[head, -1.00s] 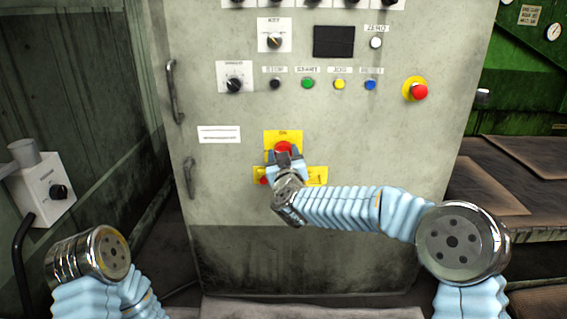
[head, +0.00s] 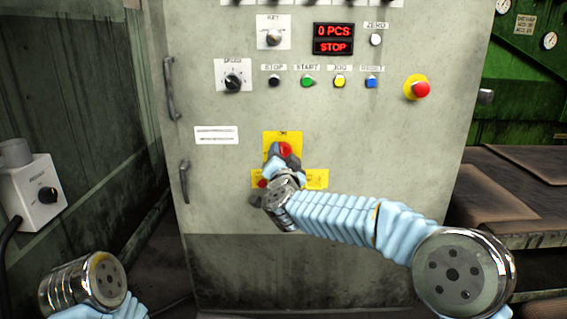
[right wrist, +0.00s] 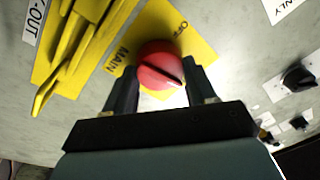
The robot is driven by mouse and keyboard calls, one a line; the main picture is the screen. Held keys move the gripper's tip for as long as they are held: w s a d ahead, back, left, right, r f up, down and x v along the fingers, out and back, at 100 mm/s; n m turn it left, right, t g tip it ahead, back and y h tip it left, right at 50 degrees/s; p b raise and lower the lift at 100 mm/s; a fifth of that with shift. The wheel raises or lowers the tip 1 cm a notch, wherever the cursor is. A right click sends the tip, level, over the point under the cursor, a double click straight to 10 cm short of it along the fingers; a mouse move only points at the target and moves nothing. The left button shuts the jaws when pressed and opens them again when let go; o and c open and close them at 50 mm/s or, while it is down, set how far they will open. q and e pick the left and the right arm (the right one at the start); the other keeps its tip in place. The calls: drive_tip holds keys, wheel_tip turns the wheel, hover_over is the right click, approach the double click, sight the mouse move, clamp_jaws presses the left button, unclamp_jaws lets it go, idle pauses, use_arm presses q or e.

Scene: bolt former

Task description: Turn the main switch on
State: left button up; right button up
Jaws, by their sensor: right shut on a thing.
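The main switch is a red rotary knob (head: 286,149) on a yellow plate (head: 283,136) low on the grey cabinet door. In the right wrist view the red knob (right wrist: 160,65) sits between the two dark fingers, and the plate reads MAIN and OFF. My right gripper (head: 279,160) is shut on the knob, which is partly hidden by the fingers in the head view. My left arm shows at the lower left, but its gripper is out of view.
The cabinet (head: 350,210) carries a lit red display (head: 333,39), a key switch (head: 273,38), several coloured buttons and a red emergency stop (head: 421,89). A yellow lockout piece (right wrist: 75,50) is beside the knob. A grey box (head: 35,193) stands at the left.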

drive_tip(key=shift+f+m+b, duration=0.1)
drive_tip(key=shift+m+b, duration=0.2)
drive_tip(key=shift+m, duration=0.4)
drive_tip(key=o, duration=1)
drive_tip(key=shift+o, duration=0.2)
drive_tip(key=shift+s, duration=0.1)
drive_tip(key=s+f, duration=0.1)
drive_tip(key=s, duration=1.2)
drive_tip(key=shift+s+f, duration=0.15)
drive_tip(key=shift+s, duration=0.15)
